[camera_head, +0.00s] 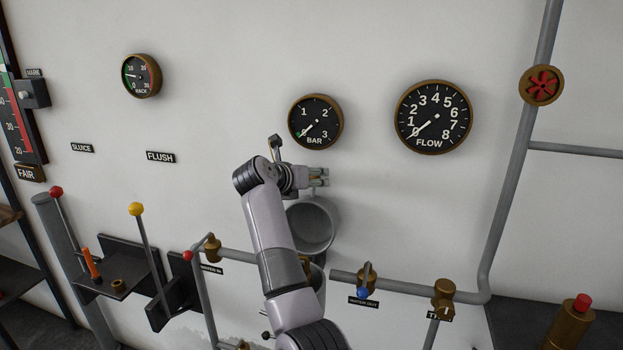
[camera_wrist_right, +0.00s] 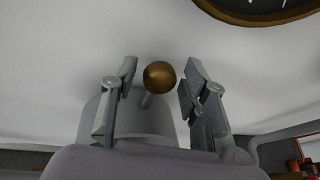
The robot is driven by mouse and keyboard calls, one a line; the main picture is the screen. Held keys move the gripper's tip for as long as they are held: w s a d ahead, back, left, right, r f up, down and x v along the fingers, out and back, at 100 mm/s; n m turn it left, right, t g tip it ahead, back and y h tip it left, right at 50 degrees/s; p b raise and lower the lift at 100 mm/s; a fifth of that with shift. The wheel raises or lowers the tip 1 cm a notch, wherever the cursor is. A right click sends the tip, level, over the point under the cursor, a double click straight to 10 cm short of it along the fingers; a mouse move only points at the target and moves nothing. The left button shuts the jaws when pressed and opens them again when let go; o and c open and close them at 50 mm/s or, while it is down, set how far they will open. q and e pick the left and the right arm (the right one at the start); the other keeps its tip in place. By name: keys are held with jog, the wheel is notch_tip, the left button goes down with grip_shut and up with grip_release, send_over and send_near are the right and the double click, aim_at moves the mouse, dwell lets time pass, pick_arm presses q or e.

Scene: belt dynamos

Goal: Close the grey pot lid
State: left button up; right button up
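The grey pot (camera_head: 311,226) is fixed at the wall below the BAR gauge, and its round mouth looks open, with a darker inside. In the right wrist view a grey rounded body (camera_wrist_right: 143,123), likely the pot or its lid, lies beyond the fingers. A brass ball knob (camera_wrist_right: 160,77) on a short grey stem shows between the fingertips. I cannot tell whether they touch it. My right gripper (camera_head: 320,177) is just above the pot's mouth, with its fingers apart, also in the wrist view (camera_wrist_right: 161,92). The lid is not clear in the head view. My left gripper is out of view.
The BAR gauge (camera_head: 316,122) is close above my right gripper, and the FLOW gauge (camera_head: 433,117) is to its right. Pipes with a blue-handled valve (camera_head: 364,285) run below right. Levers with yellow (camera_head: 136,209) and red knobs stand left. The wall right of the gripper is bare.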

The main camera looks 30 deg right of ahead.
grip_shut()
dwell(0.6)
